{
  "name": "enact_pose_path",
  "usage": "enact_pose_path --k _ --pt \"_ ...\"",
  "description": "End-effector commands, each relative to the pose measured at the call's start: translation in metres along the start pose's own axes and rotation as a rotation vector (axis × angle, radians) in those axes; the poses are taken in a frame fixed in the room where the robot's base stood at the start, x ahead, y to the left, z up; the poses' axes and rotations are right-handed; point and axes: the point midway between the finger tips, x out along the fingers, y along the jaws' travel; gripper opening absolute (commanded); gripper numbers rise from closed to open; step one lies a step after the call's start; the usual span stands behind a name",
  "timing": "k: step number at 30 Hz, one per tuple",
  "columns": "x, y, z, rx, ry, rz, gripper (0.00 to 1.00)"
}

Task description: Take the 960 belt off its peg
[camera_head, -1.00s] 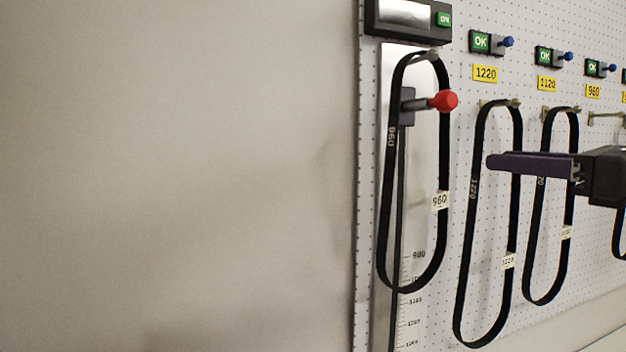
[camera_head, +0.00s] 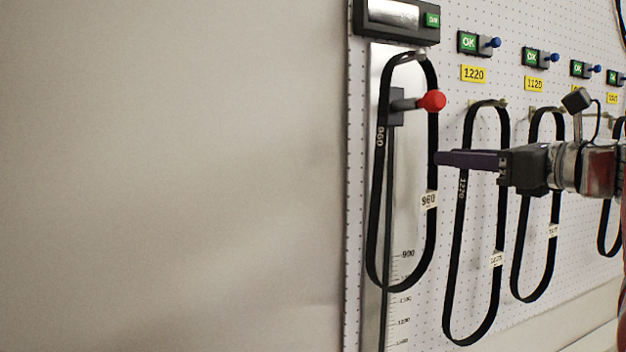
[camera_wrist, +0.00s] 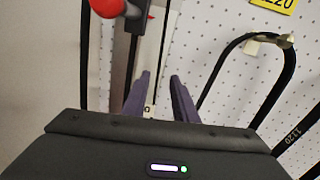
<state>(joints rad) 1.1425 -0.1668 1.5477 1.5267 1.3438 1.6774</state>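The 960 belt (camera_head: 376,180) is a black loop with a white 960 tag. It hangs from a grey peg (camera_head: 420,56) at the top of the metal scale plate on the left in the head view. My gripper (camera_head: 438,158) comes in from the right, its purple fingertips beside the belt's right strand, above the tag. In the wrist view my gripper (camera_wrist: 158,82) has its two fingers apart. A thin dark strip and a small pale label show between or behind them.
A red knob (camera_head: 432,100) sticks out inside the belt loop, just above my fingertips. The 1220 belt (camera_head: 452,260) and the 1120 belt (camera_head: 518,250) hang to the right, behind my gripper and arm. The bare wall (camera_head: 170,180) at left is clear.

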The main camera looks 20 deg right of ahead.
Motion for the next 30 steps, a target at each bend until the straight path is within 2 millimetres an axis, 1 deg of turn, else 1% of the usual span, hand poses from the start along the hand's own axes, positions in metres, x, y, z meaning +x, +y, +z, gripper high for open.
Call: enact_pose_path --k 4,7,18,21,30 --pt "0.001 0.0 0.0 0.0 0.0 0.001 0.26" --pt "0.006 0.001 0.001 0.0 0.0 0.003 0.26" --pt "0.044 0.005 0.003 0.0 0.0 0.005 0.26" --pt "0.05 0.004 0.004 0.0 0.0 0.003 0.26" --pt "0.052 0.004 0.003 0.0 0.0 0.002 0.26"
